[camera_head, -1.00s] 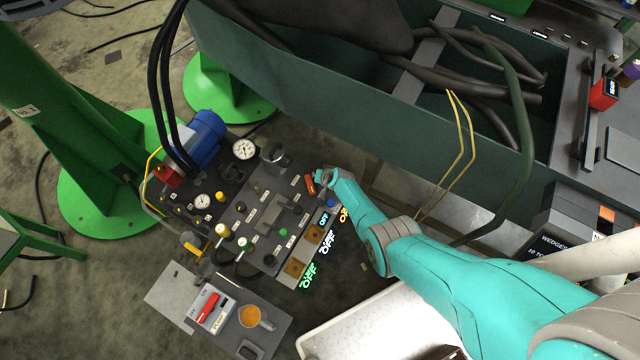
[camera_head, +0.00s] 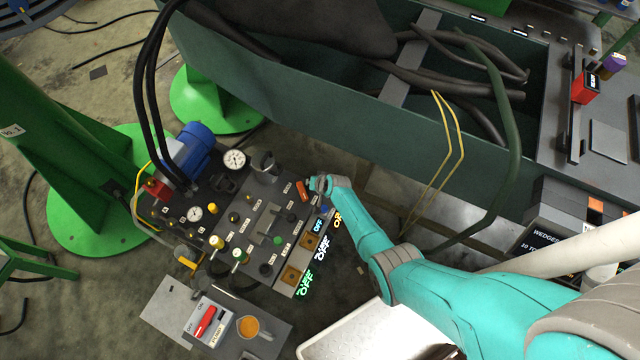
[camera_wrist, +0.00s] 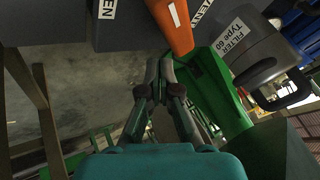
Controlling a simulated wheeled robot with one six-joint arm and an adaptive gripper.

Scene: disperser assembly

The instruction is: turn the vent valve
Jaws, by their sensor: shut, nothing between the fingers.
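The vent valve appears to be the orange handle (camera_head: 302,190) at the upper right edge of the dark control panel (camera_head: 232,212). In the wrist view the orange handle (camera_wrist: 171,24) comes in from the top edge, between white labels that are partly cut off. My gripper (camera_wrist: 160,66) is shut and empty. Its fingertips are just below the handle's lower end in that picture; I cannot tell whether they touch it. In the head view my wrist is just right of the handle, and the fingers cannot be made out.
A black filter housing (camera_wrist: 258,62) and a green part (camera_wrist: 215,82) lie close right of my fingers. The panel carries gauges (camera_head: 234,160), knobs and lit OFF signs (camera_head: 305,284). A long green trough (camera_head: 330,115) stands behind my arm.

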